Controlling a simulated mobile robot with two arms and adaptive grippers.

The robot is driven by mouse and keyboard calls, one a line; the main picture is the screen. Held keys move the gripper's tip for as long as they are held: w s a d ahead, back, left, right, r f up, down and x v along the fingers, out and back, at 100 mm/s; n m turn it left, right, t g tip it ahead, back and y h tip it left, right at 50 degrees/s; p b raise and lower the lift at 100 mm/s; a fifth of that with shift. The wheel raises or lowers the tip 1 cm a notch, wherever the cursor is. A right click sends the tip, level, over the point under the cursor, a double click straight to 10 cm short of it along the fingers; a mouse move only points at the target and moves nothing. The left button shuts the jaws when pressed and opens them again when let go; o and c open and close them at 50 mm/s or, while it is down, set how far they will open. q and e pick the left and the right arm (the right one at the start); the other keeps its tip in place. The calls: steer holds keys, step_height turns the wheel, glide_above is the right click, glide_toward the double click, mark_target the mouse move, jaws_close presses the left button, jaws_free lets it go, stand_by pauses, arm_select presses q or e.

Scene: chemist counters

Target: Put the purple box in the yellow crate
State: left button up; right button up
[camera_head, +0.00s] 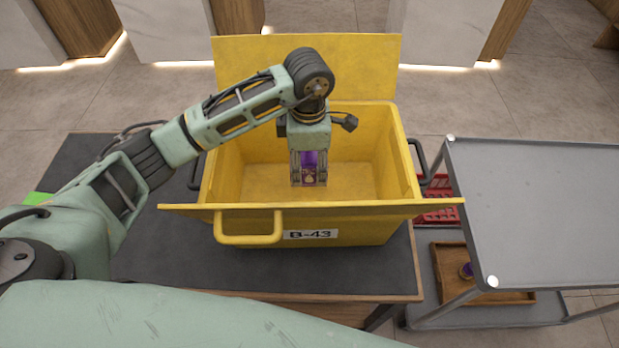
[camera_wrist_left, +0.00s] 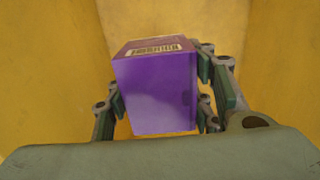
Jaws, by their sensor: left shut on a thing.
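The yellow crate (camera_head: 228,165) stands open on a dark-topped table, with its lid flaps folded out and a label reading B-43 on its front. My left gripper (camera_head: 309,180) points down inside the crate's opening and is shut on the purple box (camera_head: 310,160). In the left wrist view the purple box (camera_wrist_left: 158,92) sits between the gripper's fingers (camera_wrist_left: 160,105), with a barcode on its upper face and yellow crate walls around it. I cannot tell whether the box touches the crate's floor. My right gripper is not in view.
A grey trolley (camera_head: 550,200) stands right of the table, its top shelf bare. Below are a red basket (camera_head: 437,212) and a wooden tray (camera_head: 470,252) holding a small item. The dark tabletop (camera_head: 170,255) before the crate is clear.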

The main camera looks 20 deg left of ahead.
mark_target(309, 172)
arm_select(q)
step_height(309, 172, down, 2)
steer(key=shift+s+f, duration=0.15)
steer(key=shift+f, duration=0.35)
step_height(309, 172, down, 3)
steer(key=shift+f+p, duration=0.1)
steer(key=shift+p, duration=0.3)
steer(key=shift+f, duration=0.3)
steer(key=o, duration=1.2)
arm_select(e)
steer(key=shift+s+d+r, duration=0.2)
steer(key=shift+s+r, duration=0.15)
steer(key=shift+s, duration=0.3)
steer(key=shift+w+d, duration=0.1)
